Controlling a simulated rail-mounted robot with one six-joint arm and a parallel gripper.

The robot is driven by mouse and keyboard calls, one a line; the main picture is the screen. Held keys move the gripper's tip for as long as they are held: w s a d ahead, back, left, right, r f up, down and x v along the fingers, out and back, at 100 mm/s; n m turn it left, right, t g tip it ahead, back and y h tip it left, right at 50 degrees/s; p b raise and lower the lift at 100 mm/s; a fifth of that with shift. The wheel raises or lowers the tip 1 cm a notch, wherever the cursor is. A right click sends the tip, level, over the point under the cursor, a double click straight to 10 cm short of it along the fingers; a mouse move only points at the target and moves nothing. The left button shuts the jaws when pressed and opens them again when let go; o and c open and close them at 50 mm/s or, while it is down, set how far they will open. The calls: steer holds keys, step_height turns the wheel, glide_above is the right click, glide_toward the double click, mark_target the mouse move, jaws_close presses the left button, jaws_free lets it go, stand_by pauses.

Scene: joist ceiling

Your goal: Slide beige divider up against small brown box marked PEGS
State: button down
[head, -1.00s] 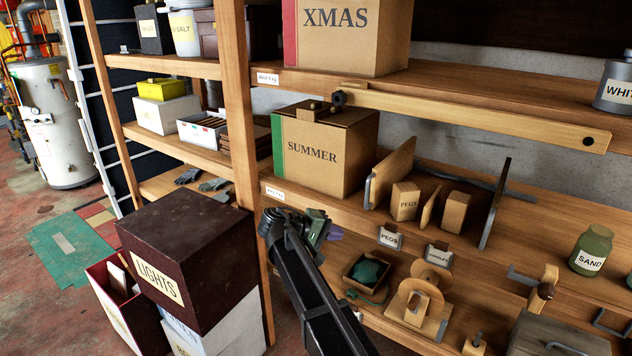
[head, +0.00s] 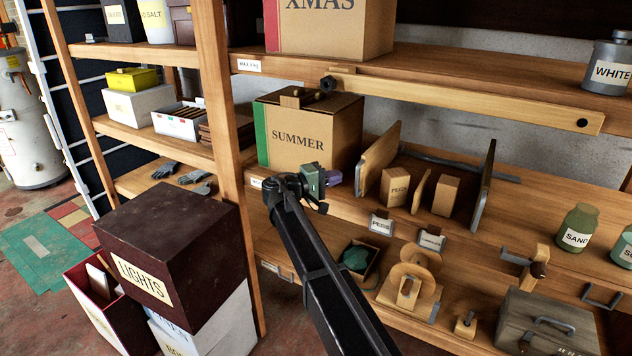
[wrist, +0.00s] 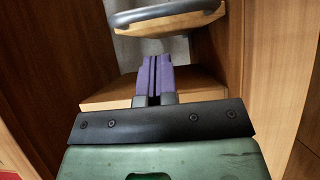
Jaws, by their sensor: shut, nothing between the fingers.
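The beige divider (head: 378,160) is an upright board with a grey metal front edge on the middle shelf, left of the small brown box marked PEGS (head: 396,187). A narrow gap shows between them at the front. My gripper (head: 334,177), with purple fingertips, is in front of the lower right of the SUMMER box, left of the divider's front edge and apart from it. Its fingers are together and empty. In the wrist view the purple fingertips (wrist: 153,66) point along the shelf, and a board with a curved grey edge (wrist: 165,15) shows ahead.
The SUMMER box (head: 305,135) stands left of the divider. Right of the PEGS box are a thin wooden piece (head: 420,190), a plain brown box (head: 446,195) and a dark panel (head: 484,195). A wooden bar (head: 460,100) crosses above. Open shelf lies right of the dark panel.

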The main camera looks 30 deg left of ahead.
steer(key=shift+d, duration=1.65)
steer(key=d, duration=0.6)
steer(key=shift+s+d, duration=0.15)
steer(key=shift+s, duration=0.1)
